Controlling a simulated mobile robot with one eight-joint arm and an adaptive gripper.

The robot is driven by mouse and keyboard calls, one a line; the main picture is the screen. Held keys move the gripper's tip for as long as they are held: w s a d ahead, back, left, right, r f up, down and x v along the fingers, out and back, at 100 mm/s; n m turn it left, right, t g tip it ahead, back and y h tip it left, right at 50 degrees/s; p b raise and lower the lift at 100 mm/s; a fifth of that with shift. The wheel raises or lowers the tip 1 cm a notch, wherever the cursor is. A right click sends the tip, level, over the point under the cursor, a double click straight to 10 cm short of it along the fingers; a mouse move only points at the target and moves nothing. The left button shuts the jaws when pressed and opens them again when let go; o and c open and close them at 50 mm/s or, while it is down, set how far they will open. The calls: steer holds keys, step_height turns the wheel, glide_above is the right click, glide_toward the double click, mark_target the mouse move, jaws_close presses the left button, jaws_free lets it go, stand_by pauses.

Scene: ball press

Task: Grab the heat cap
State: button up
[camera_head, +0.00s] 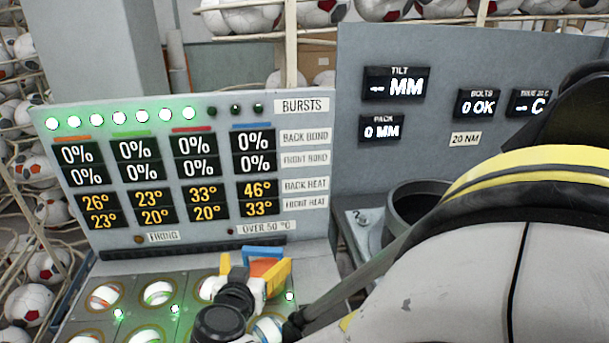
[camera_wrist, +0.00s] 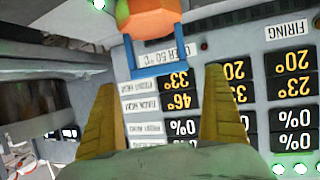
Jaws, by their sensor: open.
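The heat cap, an orange rounded piece with a blue bracket, shows in the head view (camera_head: 265,266) above the back right of the socket panel, partly hidden by my gripper. In the wrist view the heat cap (camera_wrist: 149,18) is at the top, cut off by the frame edge, its blue bracket toward my fingers. My gripper (camera_head: 254,273) is open, with yellow fingers around the cap's near side in the head view. In the wrist view my gripper (camera_wrist: 159,82) has its fingertips apart and nothing between them; the bracket lies just past the tips. Contact cannot be told.
The socket panel (camera_head: 130,306) holds several round sockets with green lights. Behind it stands a display board (camera_head: 110,222) with heat and bond readings. A dark open cylinder (camera_head: 418,205) stands at the right, partly behind my arm. Racks of balls (camera_head: 30,300) line the left.

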mark_target(262, 251)
steer(key=b+x, duration=0.2)
steer(key=x, duration=0.4)
steer(key=shift+w+r, duration=0.1)
steer(key=shift+d+r, duration=0.1)
steer(key=shift+c, duration=1)
steer(key=c, duration=1)
